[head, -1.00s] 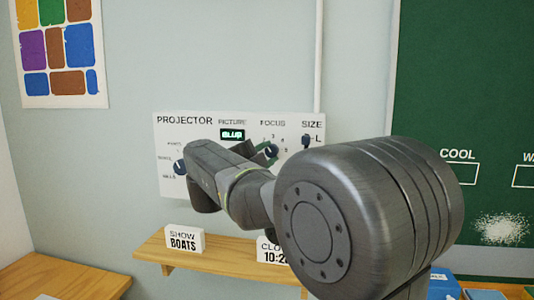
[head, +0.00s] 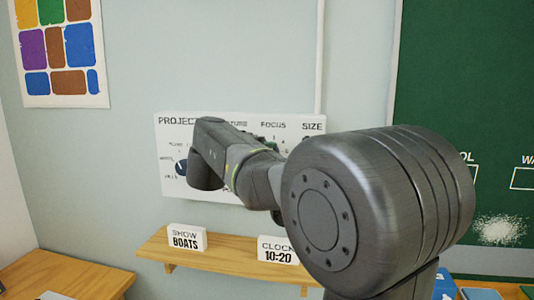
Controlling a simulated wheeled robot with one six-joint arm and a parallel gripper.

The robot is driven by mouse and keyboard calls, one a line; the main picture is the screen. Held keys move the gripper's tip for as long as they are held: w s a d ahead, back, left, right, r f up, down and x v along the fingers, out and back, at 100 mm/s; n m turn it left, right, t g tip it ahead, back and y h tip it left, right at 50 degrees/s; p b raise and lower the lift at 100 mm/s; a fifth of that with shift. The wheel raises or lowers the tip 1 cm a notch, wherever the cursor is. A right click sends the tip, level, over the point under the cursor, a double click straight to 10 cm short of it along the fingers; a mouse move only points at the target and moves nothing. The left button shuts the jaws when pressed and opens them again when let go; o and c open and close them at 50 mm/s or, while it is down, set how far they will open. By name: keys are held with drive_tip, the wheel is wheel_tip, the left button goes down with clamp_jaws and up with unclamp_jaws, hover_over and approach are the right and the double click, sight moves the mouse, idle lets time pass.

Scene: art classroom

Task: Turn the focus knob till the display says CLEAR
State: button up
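The white projector panel (head: 240,190) is on the wall, with the FOCUS label (head: 273,125) at its upper right. My arm covers much of the panel. The focus knob below that label is hidden, and the display under the PICTURE label is hidden too, so I cannot read it. A small part of my gripper (head: 266,141) shows just below the FOCUS label, behind my arm. Its fingers are too covered to tell whether they are open or touch the knob.
Another knob (head: 181,167) is at the panel's left, close to my arm. A wooden shelf (head: 222,256) below holds a SHOW BOATS card (head: 187,238) and a CLOCK 10:20 card (head: 277,249). A green chalkboard (head: 470,70) is at right.

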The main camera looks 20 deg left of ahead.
idle(0.4)
drive_tip(key=o, duration=1)
drive_tip(key=s, duration=0.4)
drive_tip(key=s+a+b, duration=0.1)
drive_tip(key=s, duration=0.4)
drive_tip(key=s+a+r+b, duration=0.1)
drive_tip(key=s, duration=0.3)
drive_tip(key=shift+s+r, duration=0.1)
drive_tip(key=shift+s, duration=0.2)
drive_tip(key=shift+w, duration=0.15)
drive_tip(key=w, duration=0.4)
drive_tip(key=w+d+p, duration=0.1)
drive_tip(key=w, duration=0.4)
drive_tip(key=w+d+f+p, duration=0.1)
drive_tip(key=w, duration=0.3)
drive_tip(key=shift+w+f, duration=0.1)
drive_tip(key=shift+w, duration=0.1)
